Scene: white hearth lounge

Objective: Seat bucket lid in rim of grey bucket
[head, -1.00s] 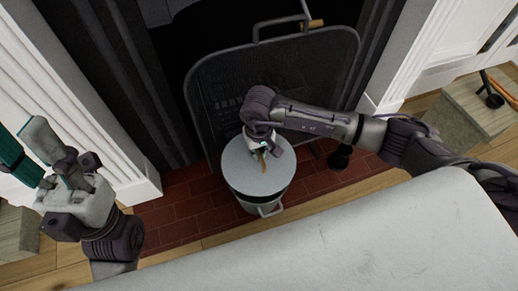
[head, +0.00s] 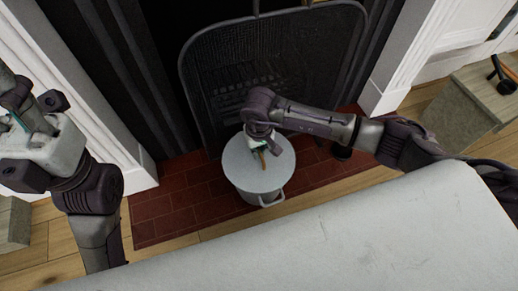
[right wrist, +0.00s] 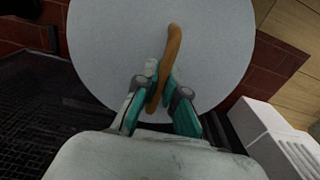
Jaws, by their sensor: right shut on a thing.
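The bucket lid (head: 243,176) is a round pale grey disc with a brown wooden handle (right wrist: 170,62). It lies over the top of the grey bucket (head: 246,196), which stands on the red brick hearth and shows a side handle at its front. From above, I cannot tell whether the lid sits fully inside the rim. My right gripper (right wrist: 159,100) is shut on the lid's wooden handle, with a teal finger on each side. My left gripper (head: 22,125) is at the far left, away from the bucket; its fingertips are not clear.
A black mesh fire screen (head: 300,70) stands right behind the bucket. The red brick hearth (head: 180,205) has free room left of it. White fireplace surrounds stand on both sides. A grey stone block (head: 455,110) is at the right.

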